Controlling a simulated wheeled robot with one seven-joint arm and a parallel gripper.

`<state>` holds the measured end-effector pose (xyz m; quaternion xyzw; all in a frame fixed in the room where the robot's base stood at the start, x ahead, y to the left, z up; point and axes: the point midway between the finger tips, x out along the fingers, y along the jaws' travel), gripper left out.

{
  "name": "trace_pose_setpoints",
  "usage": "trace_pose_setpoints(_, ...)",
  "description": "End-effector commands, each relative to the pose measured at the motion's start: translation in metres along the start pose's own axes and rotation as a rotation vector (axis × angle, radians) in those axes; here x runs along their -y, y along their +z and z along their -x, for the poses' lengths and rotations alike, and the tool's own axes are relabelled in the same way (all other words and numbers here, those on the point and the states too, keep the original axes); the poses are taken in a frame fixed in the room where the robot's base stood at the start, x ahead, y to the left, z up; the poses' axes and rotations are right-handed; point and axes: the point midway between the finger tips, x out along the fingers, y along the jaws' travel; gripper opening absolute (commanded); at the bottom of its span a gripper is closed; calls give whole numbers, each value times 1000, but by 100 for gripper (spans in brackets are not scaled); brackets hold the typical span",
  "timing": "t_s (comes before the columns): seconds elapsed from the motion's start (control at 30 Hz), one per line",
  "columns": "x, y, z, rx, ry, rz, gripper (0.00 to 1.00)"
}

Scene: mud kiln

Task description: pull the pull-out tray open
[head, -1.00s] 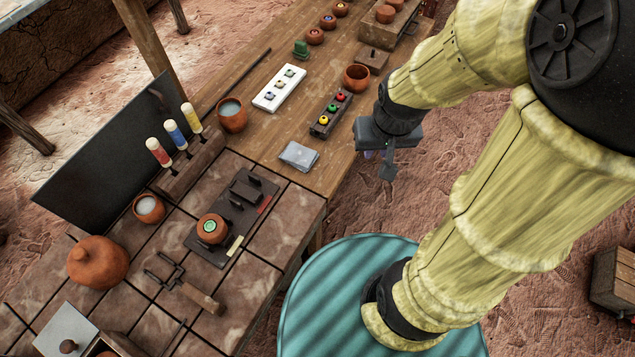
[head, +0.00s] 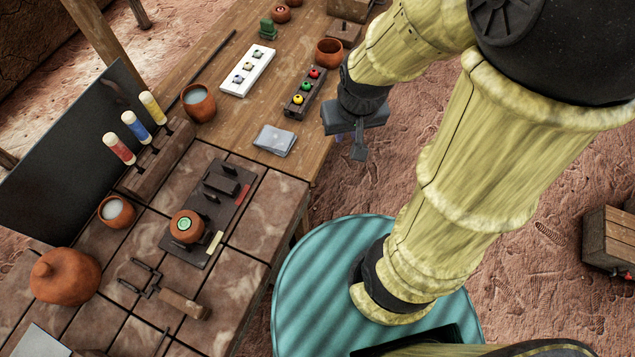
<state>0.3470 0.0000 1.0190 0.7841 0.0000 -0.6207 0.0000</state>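I cannot make out for certain which thing is the pull-out tray; nothing in the head view shows plainly as a sliding tray. My gripper (head: 358,150) hangs beyond the right edge of the wooden table, over the floor. It points down and touches nothing that I can see. Its fingers are small and partly overlapped, so its opening is unclear. A low wooden piece (head: 344,32) with a small knob on top sits at the far end of the table. A wooden box (head: 352,8) behind it is cut off by the top edge.
The tiled top (head: 105,330) holds a lidded pot (head: 65,276) and tongs. A wooden crate (head: 608,236) stands right on the floor.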

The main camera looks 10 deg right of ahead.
Motion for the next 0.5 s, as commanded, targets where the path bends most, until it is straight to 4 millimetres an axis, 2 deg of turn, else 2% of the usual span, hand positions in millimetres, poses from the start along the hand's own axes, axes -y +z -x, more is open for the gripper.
trace_pose_setpoints(0.03, 0, 6, -27, 0, 0, 0, 20)
trace_pose_setpoints(0.5, 0, 33, -141, 0, 0, 0, 20)
